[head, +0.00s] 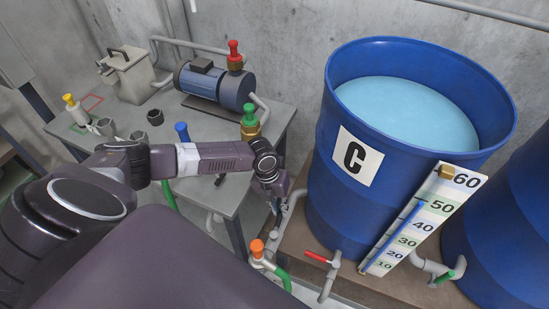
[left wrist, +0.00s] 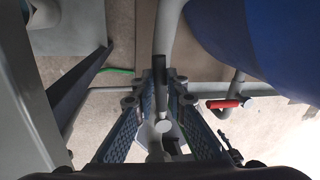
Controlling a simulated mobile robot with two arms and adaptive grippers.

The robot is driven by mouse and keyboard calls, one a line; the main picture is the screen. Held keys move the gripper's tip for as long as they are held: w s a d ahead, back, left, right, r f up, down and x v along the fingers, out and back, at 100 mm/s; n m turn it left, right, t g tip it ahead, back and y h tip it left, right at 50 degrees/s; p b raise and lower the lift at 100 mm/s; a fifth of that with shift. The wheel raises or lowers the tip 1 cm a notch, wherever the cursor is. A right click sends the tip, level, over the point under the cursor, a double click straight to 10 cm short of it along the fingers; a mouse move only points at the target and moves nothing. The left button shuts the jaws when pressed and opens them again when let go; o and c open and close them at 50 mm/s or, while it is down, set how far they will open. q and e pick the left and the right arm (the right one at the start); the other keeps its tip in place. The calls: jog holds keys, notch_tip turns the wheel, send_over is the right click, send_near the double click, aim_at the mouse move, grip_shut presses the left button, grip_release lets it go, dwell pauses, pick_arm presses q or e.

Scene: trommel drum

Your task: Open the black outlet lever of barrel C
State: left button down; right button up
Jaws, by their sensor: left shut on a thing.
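Barrel C (head: 318,205) is a large blue drum with a white "C" label, holding pale blue liquid. My left gripper (head: 274,198) is at its lower left side, by a grey outlet pipe (head: 292,208). In the left wrist view, the two fingers of my left gripper (left wrist: 160,100) are shut on the black outlet lever (left wrist: 160,76), which stands upright in the picture between the fingertips. A round grey valve part (left wrist: 163,126) shows between the fingers. In the head view the gripper hides the lever. My right gripper is in neither view.
An orange-knobbed valve (head: 257,249) stands below my gripper. A table (head: 222,185) with a blue pump (head: 215,86) is at left. Another blue barrel (head: 505,230) stands at right.

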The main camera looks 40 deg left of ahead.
pick_arm(q)
jog(key=shift+w+d+m+b, duration=0.25)
jog(key=shift+d+m+b, duration=0.25)
jog(key=shift+m, duration=0.3)
jog(key=c, duration=1.9)
grip_release()
jog(key=shift+d, duration=0.1)
jog(key=shift+c, duration=0.2)
jog(key=shift+r, duration=0.1)
notch_tip(320, 180, up, 12)
jog(key=a, duration=0.2)
jog(key=shift+s+a, duration=0.2)
jog(key=shift+s, duration=0.05)
jog(key=shift+d+f, duration=0.1)
jog(key=shift+f, duration=0.15)
